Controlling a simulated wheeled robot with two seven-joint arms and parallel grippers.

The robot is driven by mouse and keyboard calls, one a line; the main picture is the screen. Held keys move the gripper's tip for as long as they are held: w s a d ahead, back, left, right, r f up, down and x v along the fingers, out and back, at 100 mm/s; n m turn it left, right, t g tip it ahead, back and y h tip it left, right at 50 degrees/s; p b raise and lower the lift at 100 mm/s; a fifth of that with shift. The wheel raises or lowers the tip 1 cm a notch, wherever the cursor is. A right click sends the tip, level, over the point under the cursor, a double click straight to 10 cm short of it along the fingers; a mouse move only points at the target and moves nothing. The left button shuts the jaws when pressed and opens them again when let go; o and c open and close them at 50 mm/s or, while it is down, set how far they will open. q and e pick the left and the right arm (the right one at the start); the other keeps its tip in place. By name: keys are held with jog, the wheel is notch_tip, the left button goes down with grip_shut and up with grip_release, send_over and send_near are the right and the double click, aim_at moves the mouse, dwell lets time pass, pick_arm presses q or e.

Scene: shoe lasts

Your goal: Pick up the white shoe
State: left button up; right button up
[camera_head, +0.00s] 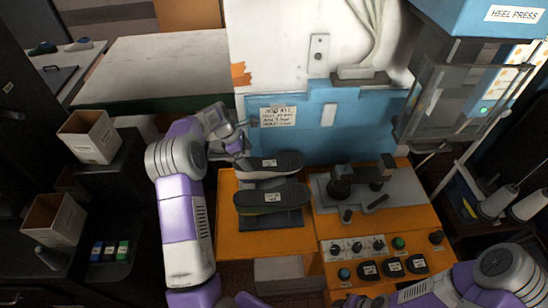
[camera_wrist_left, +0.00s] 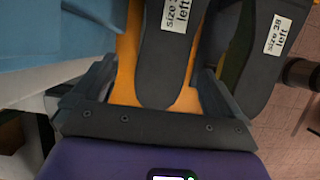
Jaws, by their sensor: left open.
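Two shoes lie sole up, side by side, on the orange bench, so mostly dark soles with white labels show. The far shoe (camera_head: 276,164) has a pale strip showing below its sole and looks like the white one. The near shoe (camera_head: 271,198) has an olive-green edge. My left gripper (camera_head: 238,150) is open at the left end of the far shoe. In the left wrist view, the far shoe's end (camera_wrist_left: 160,75) lies between the open fingers; I cannot tell if they touch it. The near shoe (camera_wrist_left: 250,50) is outside the right finger. My right gripper is out of view.
The orange bench (camera_head: 228,240) carries a clamp fixture (camera_head: 345,185) and a button panel right of the shoes. A blue wall panel (camera_head: 350,130) stands close behind. The heel press (camera_head: 470,100) is at upper right. Open boxes (camera_head: 90,135) stand on shelves at left.

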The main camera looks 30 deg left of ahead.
aim_at(252, 163)
pick_arm(q)
jog(key=shift+s+d+f, duration=0.2)
jog(key=shift+s+f, duration=0.1)
jog(key=shift+f, duration=0.05)
jog(key=x, duration=0.5)
jog(key=shift+w+d+f+p, duration=0.2)
jog(key=shift+f+p, duration=0.1)
jog(key=shift+p, duration=0.1)
jog(key=shift+w, duration=0.1)
jog(key=c, duration=1.6)
jog(key=shift+w+a+r, duration=0.1)
jog(key=shift+c, duration=0.5)
